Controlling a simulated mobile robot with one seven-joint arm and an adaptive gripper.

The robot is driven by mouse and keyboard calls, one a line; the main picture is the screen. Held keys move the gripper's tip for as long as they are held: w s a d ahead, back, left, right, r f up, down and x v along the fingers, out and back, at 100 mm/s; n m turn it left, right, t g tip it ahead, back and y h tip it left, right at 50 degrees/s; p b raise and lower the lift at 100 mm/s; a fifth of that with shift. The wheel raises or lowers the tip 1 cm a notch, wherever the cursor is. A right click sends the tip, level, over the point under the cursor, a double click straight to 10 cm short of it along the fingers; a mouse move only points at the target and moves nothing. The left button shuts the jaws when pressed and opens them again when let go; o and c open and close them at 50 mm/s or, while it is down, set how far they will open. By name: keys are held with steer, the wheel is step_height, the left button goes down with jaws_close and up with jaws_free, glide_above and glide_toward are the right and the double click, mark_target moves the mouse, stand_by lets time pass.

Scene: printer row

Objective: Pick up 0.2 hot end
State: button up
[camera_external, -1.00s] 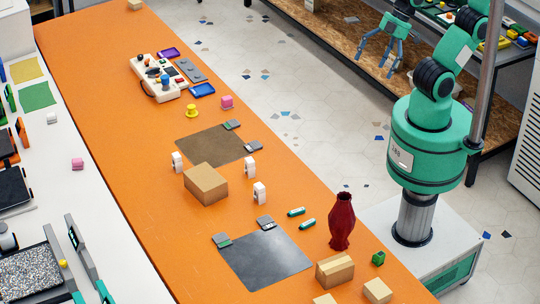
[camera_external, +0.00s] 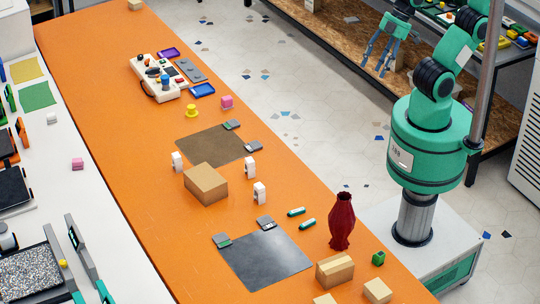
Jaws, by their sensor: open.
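No label reading 0.2 is legible in this view, so I cannot tell which thing is the 0.2 hot end. Three small white upright pieces with dark marks stand on the orange table (camera_external: 140,190): one left of the cardboard box (camera_external: 206,184), a white piece (camera_external: 177,162); one right of it, a white piece (camera_external: 250,167); and a nearer white piece (camera_external: 260,193). My gripper (camera_external: 375,68) is teal, open and empty. It hangs at the upper right, beyond the table's right side, well apart from these pieces and in front of the wooden shelf in the picture.
A tall red vase (camera_external: 342,222) stands near the table's right edge. A brown plate (camera_external: 208,147) and a dark grey plate (camera_external: 262,262) lie flat. A white tool holder (camera_external: 158,82) stands farther back. The table's left strip is clear.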

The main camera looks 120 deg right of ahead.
stand_by(0.3)
steer(key=g+p, duration=0.3)
steer(key=g, duration=0.3)
glide_above(259, 185)
step_height(259, 185, down, 29)
steer(key=shift+w+n, duration=0.1)
steer(key=shift+n, duration=0.3)
steer(key=shift+f, duration=0.2)
steer(key=shift+f+b, duration=0.9)
steer(key=shift+f, duration=3.25)
